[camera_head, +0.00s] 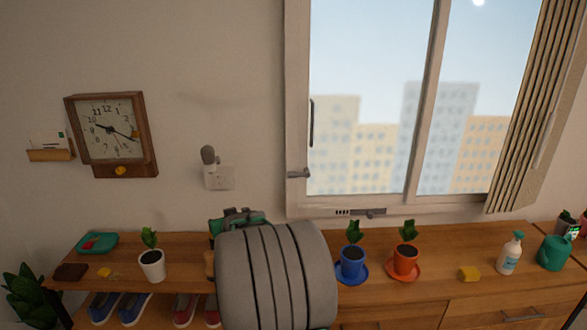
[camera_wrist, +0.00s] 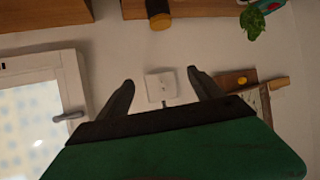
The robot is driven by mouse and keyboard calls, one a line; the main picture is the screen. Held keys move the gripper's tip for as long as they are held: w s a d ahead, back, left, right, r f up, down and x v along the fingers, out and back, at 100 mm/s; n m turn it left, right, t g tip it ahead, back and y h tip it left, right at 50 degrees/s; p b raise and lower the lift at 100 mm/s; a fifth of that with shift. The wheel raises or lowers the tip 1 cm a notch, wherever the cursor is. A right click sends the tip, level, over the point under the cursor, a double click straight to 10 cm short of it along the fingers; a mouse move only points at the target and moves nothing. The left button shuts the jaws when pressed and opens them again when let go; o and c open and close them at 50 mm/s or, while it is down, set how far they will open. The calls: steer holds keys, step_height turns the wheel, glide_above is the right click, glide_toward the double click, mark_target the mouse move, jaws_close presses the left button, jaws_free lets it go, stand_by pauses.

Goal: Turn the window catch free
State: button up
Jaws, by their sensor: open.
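The window catch (camera_head: 298,174) is a small grey lever on the lower left of the white window frame (camera_head: 297,110).
The wall beside the catch is clear.

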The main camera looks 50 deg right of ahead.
mark_target(298, 176)
steer(key=shift+o, duration=0.8)
steer(key=s+d+r+m+h+p, duration=0.1)
steer(key=s+d+m+h, duration=0.1)
steer(key=d, duration=1)
steer(key=shift+s+d+r+t+h, duration=0.15)
steer(key=shift+r+t+h, duration=0.25)
steer(key=shift+h, duration=0.1)
steer(key=shift+o, duration=1.3)
steer(key=s+d+r+m+h+p, duration=0.1)
steer(key=s+d+h, duration=0.3)
steer(key=d, duration=0.7)
steer(key=shift+s+d+r+m, duration=0.3)
steer(key=shift+s+m, duration=0.3)
steer(key=shift+s, duration=0.55)
steer(key=p+x, duration=0.2)
steer(key=x, duration=0.5)
steer(key=shift+w+d+r, duration=0.1)
steer(key=shift+w+d, duration=0.1)
steer(key=shift+d, duration=0.05)
steer(key=shift+c, duration=0.3)
steer(key=c, duration=1.9)
steer(key=shift+a, duration=0.1)
steer(key=shift+c, duration=0.3)
